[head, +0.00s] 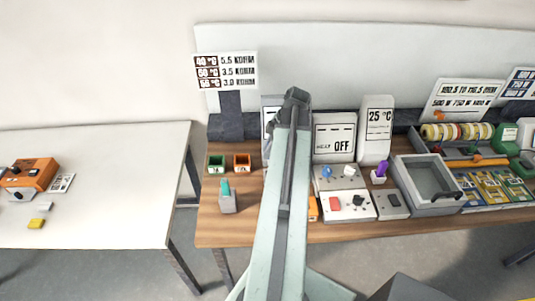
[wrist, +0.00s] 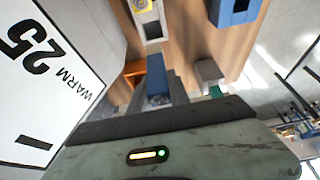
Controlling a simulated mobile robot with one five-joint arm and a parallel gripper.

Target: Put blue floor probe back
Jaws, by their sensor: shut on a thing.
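The blue floor probe (wrist: 158,84) shows in the wrist view as a blue piece between my jaws. My gripper (wrist: 160,101) is shut on it, above the wooden bench; the probe's lower end is hard to make out. In the head view my raised arm hides both the gripper and the blue probe. A grey block (head: 227,204) holding a teal probe (head: 226,187) stands on the left of the bench. A grey block with green (wrist: 209,72) shows right of my jaws in the wrist view. I cannot tell which holder belongs to the blue probe.
An orange piece (wrist: 150,75) lies beyond the jaws. Green (head: 216,164) and orange (head: 242,162) bins, a control panel (head: 347,205) and a grey tray (head: 432,207) occupy the bench (head: 215,234).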

